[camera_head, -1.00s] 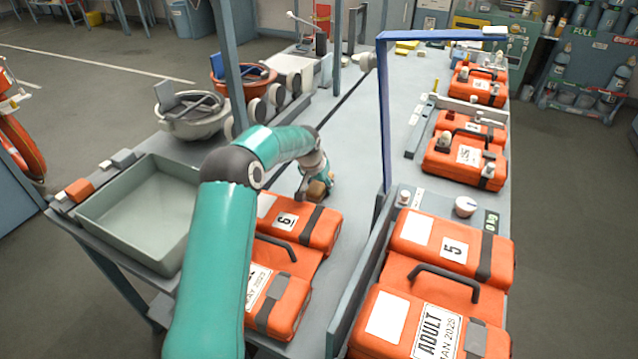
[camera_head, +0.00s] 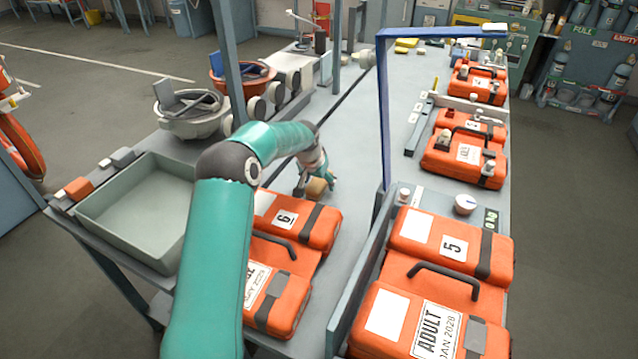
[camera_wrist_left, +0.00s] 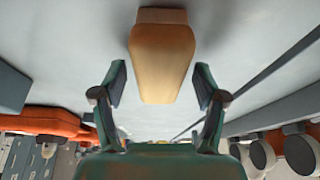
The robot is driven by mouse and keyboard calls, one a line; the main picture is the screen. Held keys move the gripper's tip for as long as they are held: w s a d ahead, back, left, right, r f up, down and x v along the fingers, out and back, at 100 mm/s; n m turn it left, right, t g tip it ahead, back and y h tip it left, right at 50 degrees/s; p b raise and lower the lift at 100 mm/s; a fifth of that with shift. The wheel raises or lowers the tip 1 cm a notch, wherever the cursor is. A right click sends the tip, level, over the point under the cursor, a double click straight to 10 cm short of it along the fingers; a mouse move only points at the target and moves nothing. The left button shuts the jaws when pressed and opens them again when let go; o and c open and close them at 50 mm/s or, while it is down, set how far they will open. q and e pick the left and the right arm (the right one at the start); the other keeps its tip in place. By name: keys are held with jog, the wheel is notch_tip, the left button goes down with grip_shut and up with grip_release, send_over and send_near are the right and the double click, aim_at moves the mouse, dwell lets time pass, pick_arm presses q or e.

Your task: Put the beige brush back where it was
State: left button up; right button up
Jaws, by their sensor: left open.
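The beige brush (camera_head: 317,188) is on the grey bench top just beyond the orange case marked 6. In the left wrist view the brush (camera_wrist_left: 161,60) is a tan, tapered block with a darker brown end at the top. My left gripper (camera_head: 316,182) is at the brush. In the left wrist view its two fingers (camera_wrist_left: 160,85) are spread, one on each side of the brush's near end, with gaps on both sides. My right gripper is in neither view.
The orange case marked 6 (camera_head: 318,228) lies close in front of the brush. A grey tray (camera_head: 90,222) and a pale bowl (camera_head: 190,128) are at the left. A blue post (camera_head: 385,110) stands to the right. Bench beyond the brush is clear.

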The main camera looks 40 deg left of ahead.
pick_arm(q)
jog(key=b+v, duration=0.1)
jog(key=v, duration=1)
jog(key=shift+s+b, duration=0.1)
jog(key=shift+b, duration=0.2)
